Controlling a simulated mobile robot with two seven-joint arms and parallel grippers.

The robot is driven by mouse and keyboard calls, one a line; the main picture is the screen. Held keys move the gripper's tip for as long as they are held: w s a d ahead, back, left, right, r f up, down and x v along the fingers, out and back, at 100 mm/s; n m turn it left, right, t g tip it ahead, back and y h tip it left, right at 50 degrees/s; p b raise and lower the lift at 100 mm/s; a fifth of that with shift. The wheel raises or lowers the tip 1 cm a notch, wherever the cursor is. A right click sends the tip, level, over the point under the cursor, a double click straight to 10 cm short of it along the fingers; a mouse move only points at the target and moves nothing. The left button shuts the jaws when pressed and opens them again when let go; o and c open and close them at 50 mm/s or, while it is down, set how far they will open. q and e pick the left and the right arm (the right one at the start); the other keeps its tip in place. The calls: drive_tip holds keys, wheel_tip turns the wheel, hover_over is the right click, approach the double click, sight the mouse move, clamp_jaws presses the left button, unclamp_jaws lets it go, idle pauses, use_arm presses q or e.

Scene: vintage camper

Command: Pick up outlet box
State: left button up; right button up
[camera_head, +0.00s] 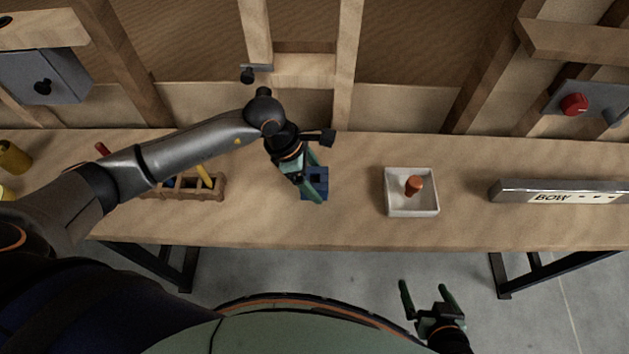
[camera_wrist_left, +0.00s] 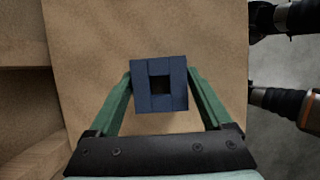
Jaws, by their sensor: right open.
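The outlet box is a small blue box with a square dark opening (camera_head: 315,188), on the wooden workbench left of the white tray. It also shows in the left wrist view (camera_wrist_left: 148,98), between the green fingers. My left gripper (camera_head: 317,180) reaches down over the box with one finger on each side. The fingertips are at or very close to the box's sides; I cannot tell whether they press on it. My right gripper (camera_head: 424,287) is open and empty, low in front of the bench, away from the box.
A white tray (camera_head: 397,209) with an orange-brown object (camera_head: 413,186) stands right of the box. A wooden holder (camera_head: 210,190) with tools is to the left. A grey level-like bar (camera_head: 510,191) lies far right. The bench (camera_head: 350,232) is bare in front.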

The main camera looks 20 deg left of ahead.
use_arm(q)
drive_tip(key=c, duration=1.2)
drive_tip(key=shift+r, duration=0.1)
